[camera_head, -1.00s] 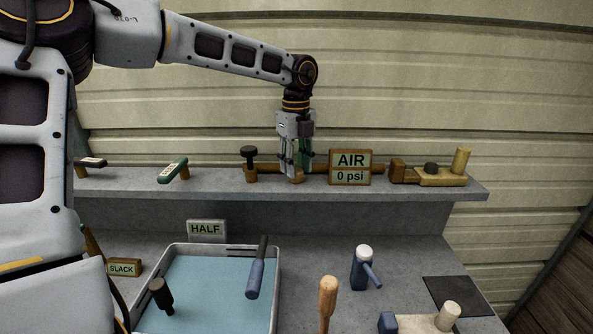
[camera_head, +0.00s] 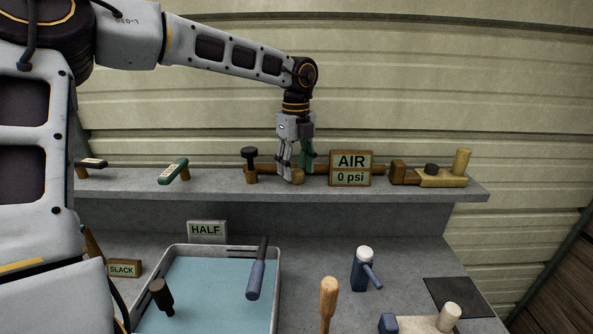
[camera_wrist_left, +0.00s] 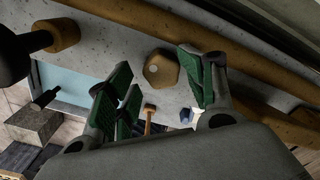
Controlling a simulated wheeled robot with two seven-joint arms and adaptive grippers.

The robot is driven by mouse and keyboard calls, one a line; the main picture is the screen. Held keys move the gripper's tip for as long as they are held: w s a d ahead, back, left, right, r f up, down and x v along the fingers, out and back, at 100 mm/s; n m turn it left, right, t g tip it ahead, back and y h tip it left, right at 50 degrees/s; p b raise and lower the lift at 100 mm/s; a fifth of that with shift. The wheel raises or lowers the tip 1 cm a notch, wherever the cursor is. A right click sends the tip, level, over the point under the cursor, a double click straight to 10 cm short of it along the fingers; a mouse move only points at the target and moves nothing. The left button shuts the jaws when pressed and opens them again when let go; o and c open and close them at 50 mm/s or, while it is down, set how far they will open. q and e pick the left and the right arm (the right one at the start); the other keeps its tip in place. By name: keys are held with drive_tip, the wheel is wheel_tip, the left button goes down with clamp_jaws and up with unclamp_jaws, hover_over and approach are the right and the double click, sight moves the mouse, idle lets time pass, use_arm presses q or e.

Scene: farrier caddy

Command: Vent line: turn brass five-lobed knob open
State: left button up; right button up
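A small brass knob or stub (camera_wrist_left: 160,68) with a faceted outline shows in the left wrist view, standing out from the grey shelf. Its lobes cannot be counted; in the head view it is largely hidden by my fingers. My left gripper (camera_head: 297,172) points down at the brass pipe on the shelf, left of the AIR sign (camera_head: 350,167), which reads 0 psi. Its green-padded fingers (camera_wrist_left: 157,66) are spread, with the knob seen between their tips. Contact cannot be told. My right gripper is out of view.
A dark knob on a brass base (camera_head: 249,160) stands just left of my gripper. A green-handled lever (camera_head: 173,170) is farther left, a brass fitting (camera_head: 440,177) right of the sign. Below are a blue-floored tray (camera_head: 277,290), the HALF sign (camera_head: 207,230) and hand tools.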

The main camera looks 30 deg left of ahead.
sight(296, 170)
use_arm(q)
drive_tip(key=shift+w+r, duration=0.1)
drive_tip(key=shift+r+p, duration=1.8)
drive_tip(key=shift+r, duration=0.65)
drive_tip(key=shift+r, duration=0.15)
wheel_tip(296, 170, up, 9)
drive_tip(key=p, duration=0.9)
drive_tip(key=shift+r+p, duration=0.4)
drive_tip(key=shift+p, duration=0.15)
drive_tip(key=shift+f, duration=0.1)
